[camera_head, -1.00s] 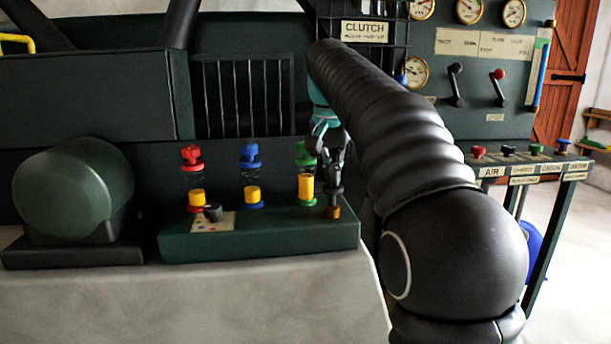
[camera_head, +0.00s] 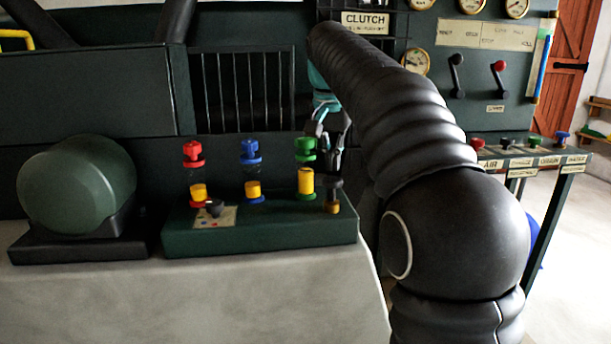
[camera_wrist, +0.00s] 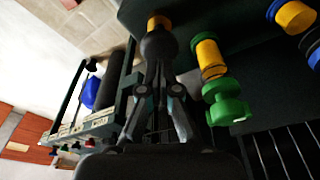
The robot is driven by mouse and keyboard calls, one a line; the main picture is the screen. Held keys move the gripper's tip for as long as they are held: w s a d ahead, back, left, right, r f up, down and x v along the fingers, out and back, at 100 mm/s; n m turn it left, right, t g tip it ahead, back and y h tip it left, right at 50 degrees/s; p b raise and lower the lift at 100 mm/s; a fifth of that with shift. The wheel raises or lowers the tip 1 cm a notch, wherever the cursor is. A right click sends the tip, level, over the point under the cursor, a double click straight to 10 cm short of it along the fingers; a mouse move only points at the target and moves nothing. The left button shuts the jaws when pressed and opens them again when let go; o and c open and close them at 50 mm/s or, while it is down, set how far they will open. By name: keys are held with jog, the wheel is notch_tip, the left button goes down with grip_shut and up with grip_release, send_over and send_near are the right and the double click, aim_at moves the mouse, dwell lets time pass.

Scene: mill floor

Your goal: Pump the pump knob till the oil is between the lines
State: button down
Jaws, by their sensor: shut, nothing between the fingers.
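The black pump knob (camera_head: 333,188) stands upright on a brass base at the right end of a dark green box (camera_head: 262,235). In the wrist view the knob (camera_wrist: 158,42) is just beyond my fingertips; I cannot tell whether they touch it. My gripper (camera_head: 330,160) is shut and empty, just above the knob. Three sight glasses with yellow oil stand on the box: red-capped (camera_head: 197,190), blue-capped (camera_head: 252,188) and green-capped (camera_head: 305,182). The yellow stands highest in the green-capped one. Level lines are too small to make out.
A small black selector (camera_head: 215,207) sits at the box's front left. A green domed housing (camera_head: 78,185) stands to the left. A barred grille (camera_head: 243,95) is behind. A valve bench (camera_head: 535,160) and gauge panel (camera_head: 485,85) are to the right.

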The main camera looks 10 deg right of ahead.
aim_at(332, 178)
jog(key=shift+f, duration=0.1)
jog(key=shift+f+b, duration=1.35)
jog(key=shift+f, duration=0.8)
jog(key=shift+r, duration=0.1)
jog(key=shift+r+p, duration=2.2)
jog(key=shift+f, duration=0.2)
